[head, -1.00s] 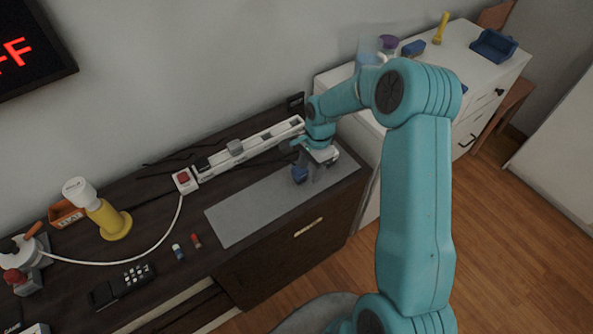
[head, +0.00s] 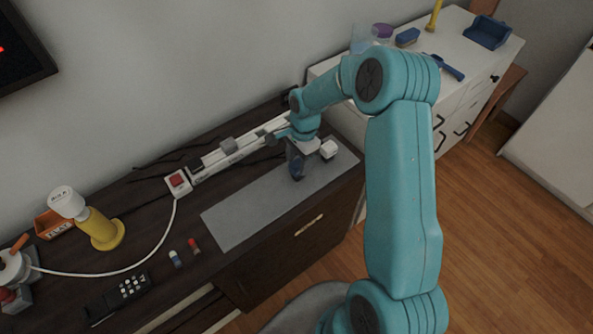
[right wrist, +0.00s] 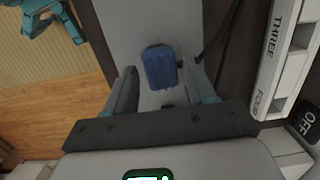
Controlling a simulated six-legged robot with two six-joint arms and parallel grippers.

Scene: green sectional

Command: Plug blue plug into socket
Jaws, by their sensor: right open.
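The blue plug (right wrist: 159,67) lies on the grey mat (right wrist: 150,22), in the gap between my right gripper's fingertips in the right wrist view. My right gripper (right wrist: 158,72) is open, with space on both sides of the plug. In the head view the right gripper (head: 299,168) is low over the right part of the mat and mostly hides the plug. The white socket strip (head: 225,153) runs behind the mat along the wall; its sockets labelled THREE and FOUR show in the right wrist view (right wrist: 270,65). My left gripper is not in view.
Grey adapters sit in the strip, and a red switch (head: 178,181) is at its left end. A white cabinet (head: 460,60) is at the right. The mat's left half is clear.

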